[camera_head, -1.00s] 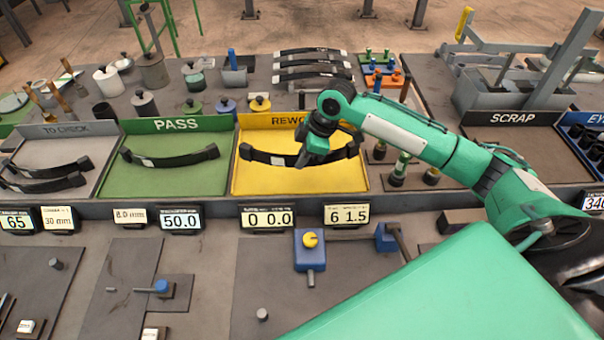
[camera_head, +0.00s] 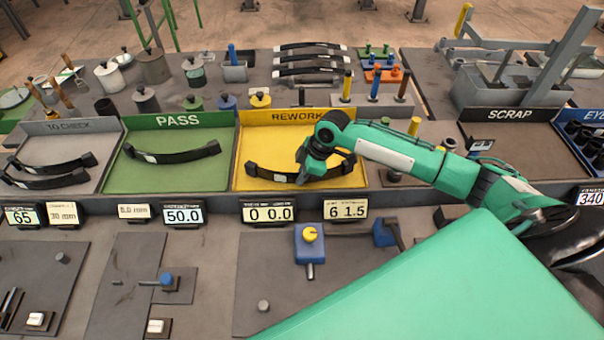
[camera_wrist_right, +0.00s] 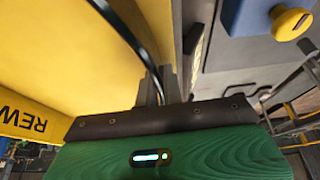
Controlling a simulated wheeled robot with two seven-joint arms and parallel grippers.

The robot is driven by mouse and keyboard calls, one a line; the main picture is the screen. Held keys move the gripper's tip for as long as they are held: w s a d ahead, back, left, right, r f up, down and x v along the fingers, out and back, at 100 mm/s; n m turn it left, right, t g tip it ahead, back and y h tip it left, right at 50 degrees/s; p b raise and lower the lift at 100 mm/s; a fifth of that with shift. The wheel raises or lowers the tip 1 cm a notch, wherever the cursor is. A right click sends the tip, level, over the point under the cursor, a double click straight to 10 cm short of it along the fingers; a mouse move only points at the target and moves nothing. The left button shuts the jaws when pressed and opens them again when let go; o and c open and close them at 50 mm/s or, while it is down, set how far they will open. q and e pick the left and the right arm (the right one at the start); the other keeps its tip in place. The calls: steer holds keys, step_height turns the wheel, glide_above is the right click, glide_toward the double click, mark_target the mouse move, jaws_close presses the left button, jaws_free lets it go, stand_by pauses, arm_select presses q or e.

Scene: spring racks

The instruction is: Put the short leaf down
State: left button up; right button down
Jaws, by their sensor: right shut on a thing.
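The short leaf (camera_head: 265,173) is a black, curved strip with thick end blocks and a pale label, inside the yellow REWORK tray (camera_head: 245,145). My right gripper (camera_head: 301,178) is shut on the middle of this leaf, low over the front part of the tray. I cannot tell whether the leaf touches the tray floor. In the right wrist view the leaf (camera_wrist_right: 128,35) runs as a dark strip into the fingers of my right gripper (camera_wrist_right: 165,88). My arm hides part of the leaf's right side. My left gripper is not in view.
The green PASS tray (camera_head: 150,176) left of it holds one leaf, and the grey TO CHECK tray (camera_head: 92,183) holds two. The dark SCRAP tray (camera_head: 520,150) is to the right. Several leaves (camera_head: 309,67) are racked behind. Displays (camera_head: 268,213) line the front edge.

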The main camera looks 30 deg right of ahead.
steer(key=c, duration=1.5)
jaws_free()
steer(key=shift+c, duration=0.2)
steer(key=b+v, duration=0.3)
steer(key=v, duration=0.8)
steer(key=shift+d+r, duration=0.1)
steer(key=shift+r, duration=0.5)
